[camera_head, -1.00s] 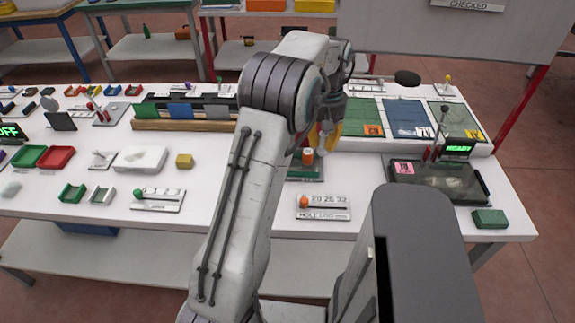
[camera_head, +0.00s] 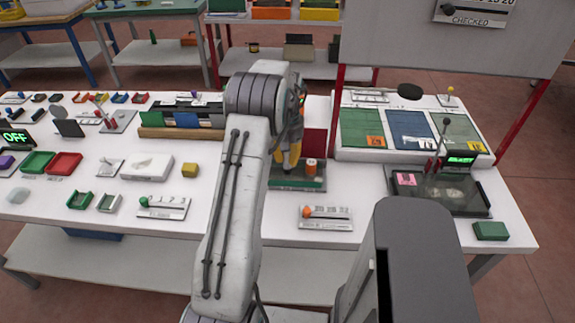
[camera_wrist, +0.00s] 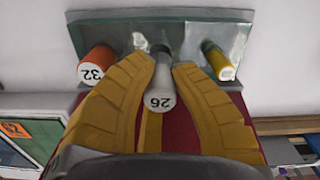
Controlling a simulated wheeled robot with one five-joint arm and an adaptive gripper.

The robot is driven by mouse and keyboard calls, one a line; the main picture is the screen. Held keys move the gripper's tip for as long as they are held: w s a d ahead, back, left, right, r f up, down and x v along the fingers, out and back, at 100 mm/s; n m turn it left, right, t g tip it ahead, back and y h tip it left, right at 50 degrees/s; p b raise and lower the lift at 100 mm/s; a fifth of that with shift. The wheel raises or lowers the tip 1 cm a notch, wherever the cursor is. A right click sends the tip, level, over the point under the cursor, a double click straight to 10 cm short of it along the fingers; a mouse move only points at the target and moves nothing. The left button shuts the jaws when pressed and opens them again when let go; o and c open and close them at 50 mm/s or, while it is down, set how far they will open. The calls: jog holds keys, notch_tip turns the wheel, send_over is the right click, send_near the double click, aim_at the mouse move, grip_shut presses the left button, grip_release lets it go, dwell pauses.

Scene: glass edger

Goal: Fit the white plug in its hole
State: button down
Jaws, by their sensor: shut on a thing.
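The white plug (camera_wrist: 161,85), a pale grey-white cylinder with a dark number on its end, sits between the yellow fingers of my gripper (camera_wrist: 160,80) in the wrist view. The fingers are shut on it. Its far end meets the middle of the grey-green block (camera_wrist: 200,45); I cannot tell whether it is seated in a hole there. An orange plug (camera_wrist: 95,64) stands left of it and a yellow plug (camera_wrist: 218,62) right of it. In the head view my gripper (camera_head: 288,165) is over the block (camera_head: 300,186), hiding the white plug, beside the orange plug (camera_head: 311,166).
A dark red box (camera_head: 314,143) stands just behind the block. A gauge plate with an orange knob (camera_head: 325,216) lies in front. A dark glass tray (camera_head: 440,190) with a lit green display is at right.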

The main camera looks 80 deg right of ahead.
aim_at(288, 167)
jog(key=shift+f+p, duration=0.35)
jog(key=shift+f, duration=1.55)
jog(key=shift+f, duration=0.1)
jog(key=shift+f, duration=0.15)
jog(key=c, duration=1.2)
grip_release()
notch_tip(288, 167, up, 12)
jog(key=shift+r+b, duration=0.15)
jog(key=shift+b, duration=0.2)
jog(key=shift+r, duration=0.1)
